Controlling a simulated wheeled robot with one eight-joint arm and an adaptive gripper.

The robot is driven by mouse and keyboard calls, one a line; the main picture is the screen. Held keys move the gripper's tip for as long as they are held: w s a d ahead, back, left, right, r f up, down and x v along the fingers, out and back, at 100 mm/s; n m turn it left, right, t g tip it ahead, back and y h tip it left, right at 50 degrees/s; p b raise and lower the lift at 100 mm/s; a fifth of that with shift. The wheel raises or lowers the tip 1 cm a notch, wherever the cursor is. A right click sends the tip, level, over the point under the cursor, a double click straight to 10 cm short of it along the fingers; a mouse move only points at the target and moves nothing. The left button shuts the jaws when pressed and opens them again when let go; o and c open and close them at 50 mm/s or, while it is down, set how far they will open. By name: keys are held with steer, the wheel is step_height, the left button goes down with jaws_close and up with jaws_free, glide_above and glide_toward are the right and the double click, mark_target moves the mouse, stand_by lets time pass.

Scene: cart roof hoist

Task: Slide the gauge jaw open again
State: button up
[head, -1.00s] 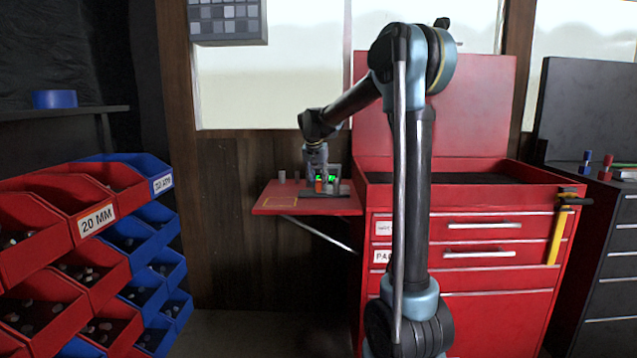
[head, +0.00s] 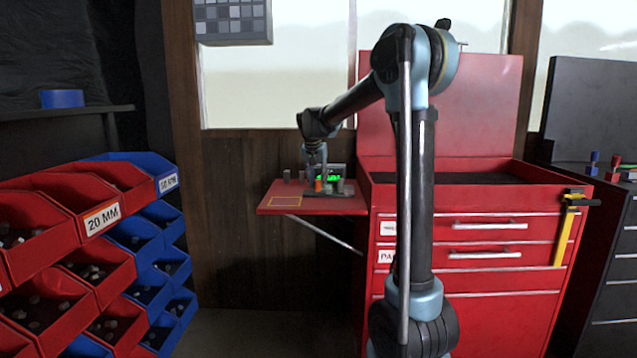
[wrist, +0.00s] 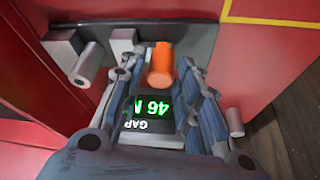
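The gauge is on the red fold-out shelf (head: 275,208). An orange knob (wrist: 160,66) stands on the gauge and also shows in the head view (head: 318,186). A grey block (wrist: 62,46) with a pale cylinder (wrist: 88,65) is left of it. My gripper (wrist: 162,58) points down with its fingers apart, one on each side of the knob. A narrow gap seems to show beside the knob; contact is hard to judge.
A yellow outlined square (head: 288,202) on the shelf's left part is empty. A small grey cylinder (head: 287,175) stands at the back. The red tool chest (head: 460,270) adjoins the shelf on the right. Parts bins (head: 100,215) stand on the left.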

steer(key=shift+r, duration=0.1)
steer(key=v, duration=1.1)
steer(key=shift+s+r, duration=0.2)
steer(key=shift+r, duration=0.1)
steer(key=s+d+f+n, duration=0.1)
steer(key=s+d+f, duration=0.35)
steer(key=s, duration=0.25)
steer(key=s+d+f+g, duration=0.1)
steer(key=s+d+f, duration=0.2)
steer(key=s+d, duration=0.35)
steer(key=s+d+f+n, duration=0.1)
steer(key=s+d+f, duration=0.2)
steer(key=s, duration=0.5)
steer(key=s+d+f, duration=0.2)
steer(key=s+f, duration=0.7)
steer(key=s, duration=0.1)
steer(key=s+d+f+n+g+y, duration=0.1)
steer(key=s+d+f, duration=0.2)
steer(key=s+f, duration=0.7)
steer(key=shift+n, duration=0.3)
steer(key=shift+s, duration=0.1)
